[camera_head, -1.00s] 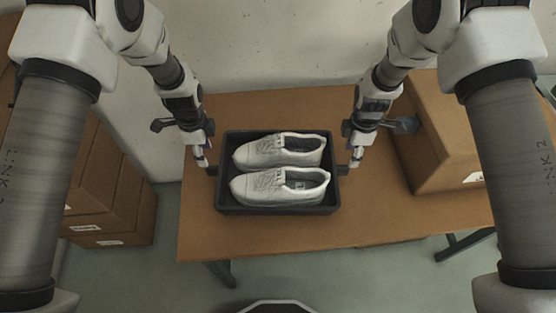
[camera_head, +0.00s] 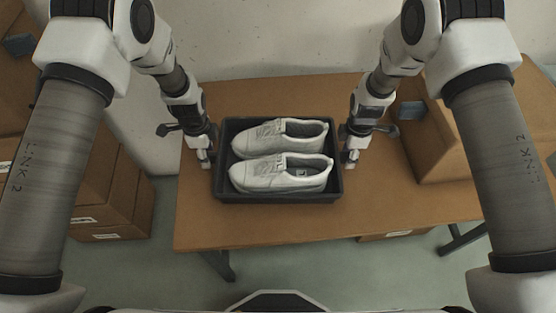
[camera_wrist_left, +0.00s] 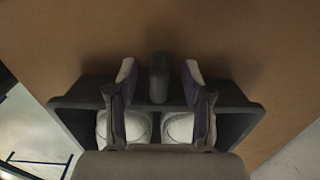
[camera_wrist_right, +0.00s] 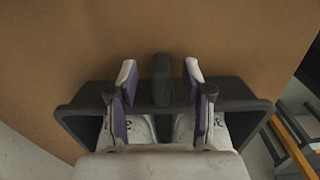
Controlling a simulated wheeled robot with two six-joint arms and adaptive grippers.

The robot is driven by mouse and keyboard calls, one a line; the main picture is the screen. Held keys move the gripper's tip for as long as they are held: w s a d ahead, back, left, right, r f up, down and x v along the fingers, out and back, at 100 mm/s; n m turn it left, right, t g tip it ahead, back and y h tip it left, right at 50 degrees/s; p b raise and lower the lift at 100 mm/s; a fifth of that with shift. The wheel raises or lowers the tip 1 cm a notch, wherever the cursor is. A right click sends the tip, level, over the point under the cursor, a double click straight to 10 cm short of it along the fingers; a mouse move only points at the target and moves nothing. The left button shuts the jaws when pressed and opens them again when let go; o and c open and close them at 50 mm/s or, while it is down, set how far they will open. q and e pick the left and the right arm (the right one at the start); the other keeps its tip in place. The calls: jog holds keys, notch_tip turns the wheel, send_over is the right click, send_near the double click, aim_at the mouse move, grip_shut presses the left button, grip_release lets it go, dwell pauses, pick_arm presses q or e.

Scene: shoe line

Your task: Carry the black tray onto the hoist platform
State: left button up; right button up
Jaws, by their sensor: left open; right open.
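The black tray (camera_head: 280,198) sits on the brown table with a pair of white shoes (camera_head: 285,175) in it. My left gripper (camera_head: 207,158) is at the tray's left end, and my right gripper (camera_head: 350,158) is at its right end. In the left wrist view, the open fingers (camera_wrist_left: 159,72) stand on either side of a dark upright tab (camera_wrist_left: 158,85) on the tray end, with gaps. In the right wrist view, the open fingers (camera_wrist_right: 160,70) likewise flank a tab (camera_wrist_right: 162,85). I cannot make out the hoist platform for certain.
The table (camera_head: 250,228) is clear in front of the tray. A cardboard box (camera_head: 430,135) stands on its right part, near my right arm. More boxes (camera_head: 110,195) are stacked on the floor at left. A wall is behind. The right wrist view shows a yellow-edged frame (camera_wrist_right: 290,145) at right.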

pick_arm(q)
notch_tip(320, 180, down, 2)
jog(key=shift+f, duration=0.25)
pick_arm(e)
notch_tip(320, 180, down, 3)
jog(key=shift+r, duration=0.2)
pick_arm(q)
jog(key=shift+f, duration=0.25)
pick_arm(e)
jog(key=shift+f, duration=0.25)
pick_arm(q)
grip_shut()
pick_arm(e)
grip_shut()
